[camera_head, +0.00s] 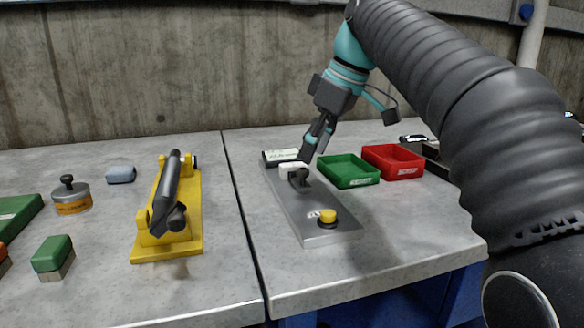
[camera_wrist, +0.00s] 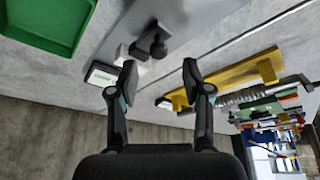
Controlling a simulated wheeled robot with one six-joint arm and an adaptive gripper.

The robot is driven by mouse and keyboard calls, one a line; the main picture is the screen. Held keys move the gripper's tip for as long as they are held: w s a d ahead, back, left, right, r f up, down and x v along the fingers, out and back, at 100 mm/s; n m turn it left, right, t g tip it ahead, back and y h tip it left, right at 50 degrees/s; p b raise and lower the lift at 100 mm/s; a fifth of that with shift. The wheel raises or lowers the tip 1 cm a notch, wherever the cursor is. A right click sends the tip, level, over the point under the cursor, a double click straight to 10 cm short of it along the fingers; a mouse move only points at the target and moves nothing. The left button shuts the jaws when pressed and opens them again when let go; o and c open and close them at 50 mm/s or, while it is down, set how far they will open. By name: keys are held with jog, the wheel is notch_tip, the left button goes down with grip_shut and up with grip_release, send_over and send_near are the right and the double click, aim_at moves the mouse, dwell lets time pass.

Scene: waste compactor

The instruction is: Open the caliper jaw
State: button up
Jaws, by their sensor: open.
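A grey metal plate fixture (camera_head: 315,213) lies on the bench. At its far end are a white block (camera_head: 291,170) and a dark knob (camera_head: 300,176), which I take to be the caliper jaw. A small white-faced display box (camera_head: 281,155) stands behind them, and a yellow button (camera_head: 327,215) sits at the near end. My gripper (camera_head: 308,153) is above the far end, close to the block. In the wrist view my gripper (camera_wrist: 160,80) is open and empty, with the knob (camera_wrist: 158,46) beyond its fingertips. Contact cannot be told.
Green (camera_head: 348,171) and red (camera_head: 392,162) trays stand right of the plate. A yellow fixture with a dark lever (camera_head: 165,205) stands left, past a bench seam. A green-topped block (camera_head: 53,255) and an orange-banded tin (camera_head: 72,197) lie farther left. A concrete wall (camera_head: 150,70) rises behind.

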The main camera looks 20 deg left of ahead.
aim_at(304, 170)
jog(key=shift+b+x, duration=0.35)
jog(key=shift+x, duration=1.75)
grip_shut()
